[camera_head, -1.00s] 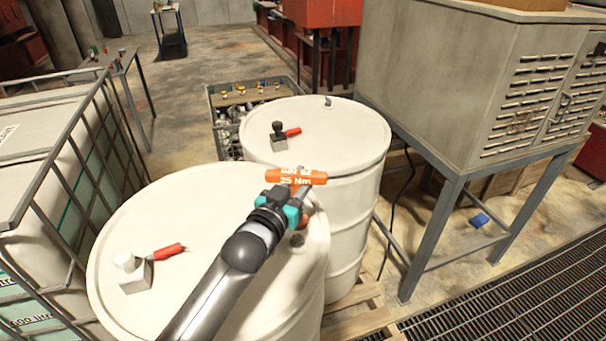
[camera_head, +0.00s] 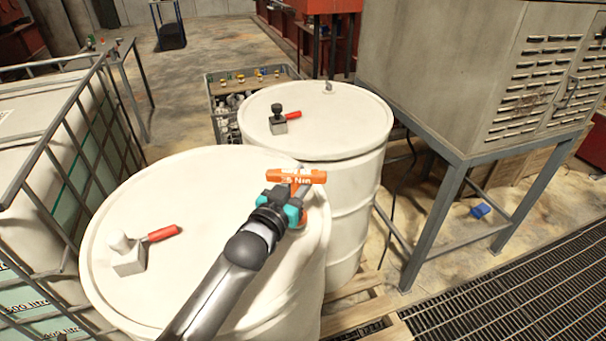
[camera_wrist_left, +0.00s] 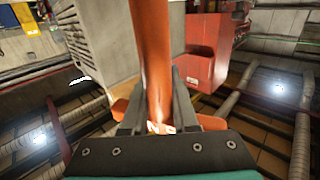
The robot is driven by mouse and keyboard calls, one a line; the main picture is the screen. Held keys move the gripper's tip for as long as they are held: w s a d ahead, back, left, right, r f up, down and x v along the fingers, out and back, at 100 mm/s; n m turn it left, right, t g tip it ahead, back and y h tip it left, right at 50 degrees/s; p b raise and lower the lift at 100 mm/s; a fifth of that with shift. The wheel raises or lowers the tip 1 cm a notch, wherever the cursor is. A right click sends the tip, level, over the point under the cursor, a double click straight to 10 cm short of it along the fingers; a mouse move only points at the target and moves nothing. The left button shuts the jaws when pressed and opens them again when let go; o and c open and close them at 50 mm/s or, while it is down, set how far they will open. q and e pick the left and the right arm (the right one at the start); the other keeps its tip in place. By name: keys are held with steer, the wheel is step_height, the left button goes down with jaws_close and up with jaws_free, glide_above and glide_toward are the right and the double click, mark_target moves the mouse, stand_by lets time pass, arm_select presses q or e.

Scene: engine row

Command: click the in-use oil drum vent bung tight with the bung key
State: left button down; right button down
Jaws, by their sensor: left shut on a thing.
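My left gripper (camera_head: 285,202) is shut on the orange bung key (camera_head: 297,176), whose crossbar is marked "25 Nm". It holds the key over the right part of the nearer white drum's lid (camera_head: 190,205). In the left wrist view the orange shaft of the key (camera_wrist_left: 155,60) runs between the two fingers. The key's lower end and the drum top beneath it are largely hidden by my gripper, so I cannot tell whether the key touches a bung. A small grey bung (camera_head: 328,87) stands near the far rim of the farther drum (camera_head: 325,140). My right gripper is not in view.
A red-handled fitting with a pale cap (camera_head: 128,256) stands on the nearer lid; one with a black knob (camera_head: 278,122) is on the farther lid. A caged tank (camera_head: 40,170) is at left, a grey cabinet (camera_head: 450,70) on legs at right. A floor grating (camera_head: 520,290) lies front right.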

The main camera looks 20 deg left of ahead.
arm_select(q)
steer(key=shift+f, duration=0.15)
stand_by(0.8)
steer(key=shift+d+m+h, duration=0.1)
steer(key=shift+m+h, duration=0.2)
steer(key=shift+s+m+h, duration=0.15)
steer(key=shift+m+h, duration=0.25)
steer(key=shift+h, duration=0.2)
steer(key=shift+s+d+m+g+h, duration=0.15)
steer(key=shift+m+g+h, duration=0.35)
steer(key=shift+h, duration=0.4)
step_height(320, 180, up, 6)
steer(key=p, duration=0.5)
steer(key=shift+f, duration=0.15)
